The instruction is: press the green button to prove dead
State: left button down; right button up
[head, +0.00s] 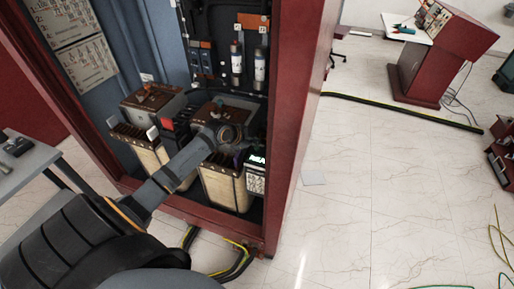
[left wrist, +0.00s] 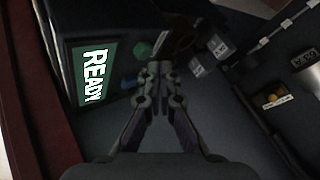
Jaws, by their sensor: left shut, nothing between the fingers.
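A dark test device (head: 257,173) with a small lit display stands at the right inside the open cabinet. In the left wrist view its screen (left wrist: 91,74) reads READY on green. My left gripper (left wrist: 160,72) is shut and empty. Its fingertips appear just right of the green button; I cannot tell whether they touch it. In the head view my left arm reaches into the cabinet, and its wrist hides the fingers and the buttons. My right gripper is not in view.
The red cabinet frame (head: 296,130) stands close on the right of the device. Tan ribbed boxes (head: 223,186) stand on the cabinet floor, with cylindrical parts (head: 237,62) above. A grey table (head: 22,170) is at the left. Open tiled floor lies to the right.

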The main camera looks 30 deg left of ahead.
aim_at(256, 148)
pick_arm(q)
jog(key=shift+f, duration=0.3)
jog(key=shift+f+b, duration=0.35)
jog(key=shift+f, duration=0.15)
dwell(0.5)
jog(key=shift+r, duration=0.15)
jog(key=shift+r+p, duration=0.8)
jog(key=shift+p, duration=0.05)
notch_tip(256, 148, up, 5)
jog(key=p, duration=0.4)
jog(key=shift+p, duration=0.35)
dwell(0.5)
